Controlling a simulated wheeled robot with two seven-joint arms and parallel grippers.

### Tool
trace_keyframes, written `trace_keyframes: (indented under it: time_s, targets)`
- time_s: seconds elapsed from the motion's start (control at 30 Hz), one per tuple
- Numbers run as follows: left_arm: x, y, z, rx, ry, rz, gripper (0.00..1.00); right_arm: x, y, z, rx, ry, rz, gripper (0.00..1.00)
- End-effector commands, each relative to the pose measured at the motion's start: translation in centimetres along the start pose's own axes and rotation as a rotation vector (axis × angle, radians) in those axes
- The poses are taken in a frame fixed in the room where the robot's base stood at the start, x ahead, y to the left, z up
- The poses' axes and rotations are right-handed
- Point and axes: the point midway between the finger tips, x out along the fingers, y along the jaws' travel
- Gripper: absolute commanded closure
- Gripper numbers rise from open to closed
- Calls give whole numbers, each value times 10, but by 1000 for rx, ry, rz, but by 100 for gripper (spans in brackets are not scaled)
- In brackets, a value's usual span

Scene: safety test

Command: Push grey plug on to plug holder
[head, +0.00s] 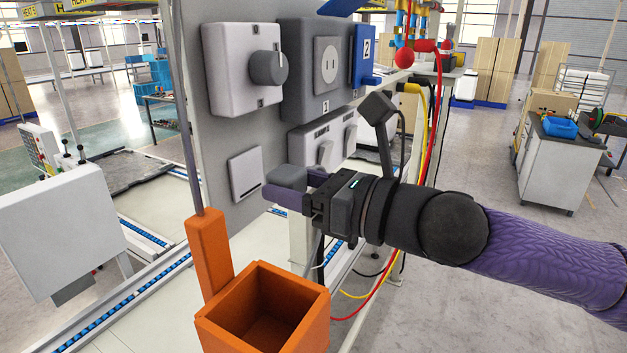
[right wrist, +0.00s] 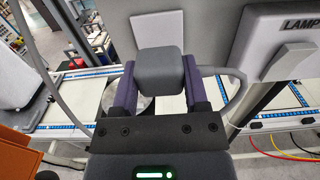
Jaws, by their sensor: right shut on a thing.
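My right gripper (head: 292,190) is shut on the grey plug (head: 286,176), a rounded block. In the right wrist view the plug (right wrist: 160,68) sits between the two purple fingers. A cable runs down from near the gripper. A pale square plate (head: 246,173) on the grey panel lies just left of the plug and looks like the plug holder; it also shows beyond the plug in the right wrist view (right wrist: 158,28). The plug appears apart from the plate. My left gripper is not in view.
The upright grey panel (head: 215,150) also carries a box with a round knob (head: 268,69), a blue switch unit (head: 364,56) and a lamp switch box (head: 325,141). An open orange bin (head: 270,305) stands below the gripper. Red and yellow cables hang behind my arm.

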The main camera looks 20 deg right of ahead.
Motion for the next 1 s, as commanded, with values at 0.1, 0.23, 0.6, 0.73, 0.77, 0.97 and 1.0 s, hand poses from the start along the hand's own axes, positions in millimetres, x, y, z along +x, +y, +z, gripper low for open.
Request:
trace_keyframes:
  time_s: [0.1,0.23,0.6,0.73,0.77,0.97,1.0]
  targets:
    - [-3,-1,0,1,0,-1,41,11,0,1,2,-4,0,100]
    - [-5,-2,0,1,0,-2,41,20,0,1,0,-3,0,100]
    - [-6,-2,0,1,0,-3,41,25,0,0,-1,0,-1,100]
    - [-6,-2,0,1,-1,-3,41,25,0,0,-1,0,-1,100]
    - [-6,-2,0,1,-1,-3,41,25,0,0,-1,0,-1,100]
    - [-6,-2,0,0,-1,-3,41,25,0,0,-1,0,-1,100]
    - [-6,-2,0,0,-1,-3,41,25,0,0,-1,0,-1,100]
